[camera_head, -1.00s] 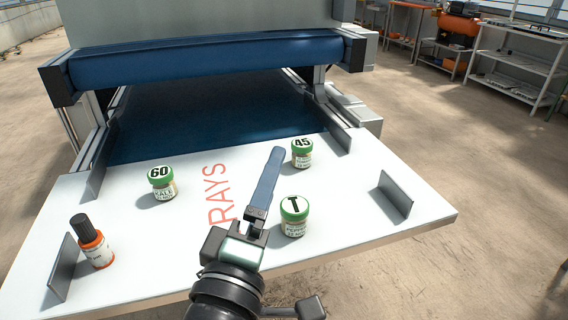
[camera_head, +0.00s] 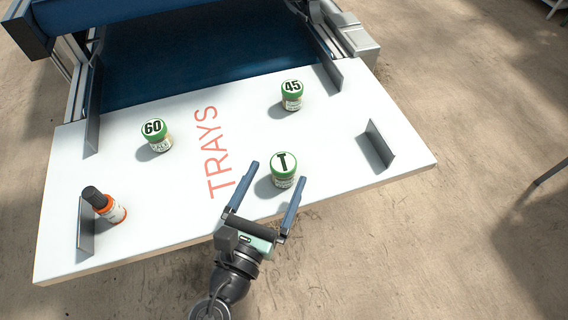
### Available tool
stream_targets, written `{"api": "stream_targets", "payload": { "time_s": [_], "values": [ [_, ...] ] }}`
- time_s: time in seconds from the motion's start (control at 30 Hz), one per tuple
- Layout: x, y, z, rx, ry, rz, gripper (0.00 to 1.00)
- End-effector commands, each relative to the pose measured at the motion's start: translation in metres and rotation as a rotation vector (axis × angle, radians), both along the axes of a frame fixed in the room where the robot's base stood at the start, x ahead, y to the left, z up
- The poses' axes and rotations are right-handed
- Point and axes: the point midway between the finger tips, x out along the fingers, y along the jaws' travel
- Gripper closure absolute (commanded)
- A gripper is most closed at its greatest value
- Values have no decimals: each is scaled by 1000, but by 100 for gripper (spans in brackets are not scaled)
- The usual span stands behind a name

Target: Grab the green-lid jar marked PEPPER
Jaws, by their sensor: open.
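Three green-lid jars stand upright on the white board (camera_head: 340,150). One has a T on its lid (camera_head: 284,168), at the near middle. One is marked 60 (camera_head: 156,135), at left, and one is marked 45 (camera_head: 291,95), at the back. The side labels are too small to read now, so I cannot tell which says PEPPER. My gripper (camera_head: 279,172) is open and empty, its blue fingers pointing away from me. In the picture its tips lie to the left and right of the T jar; I cannot tell their height or whether they touch it.
A dark-capped bottle with an orange and white label (camera_head: 105,206) stands at the left by an upright metal plate (camera_head: 86,228). Another plate (camera_head: 378,146) stands at right. A blue belt (camera_head: 190,50) lies behind the board. Red lettering TRAYS (camera_head: 213,160) marks clear board.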

Motion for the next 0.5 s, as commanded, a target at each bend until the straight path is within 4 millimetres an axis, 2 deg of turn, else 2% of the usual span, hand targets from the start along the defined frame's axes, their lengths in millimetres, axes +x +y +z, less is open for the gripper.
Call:
{"api": "stream_targets", "payload": {
  "time_s": [0.1, 0.33, 0.5],
  "values": [
    [15, -6, 0, 2, -2, -1, 5],
    [32, -13, -2, 3, -1, -1, 5],
    [56, -23, -5, 3, -2, -2, 5]
  ]
}}
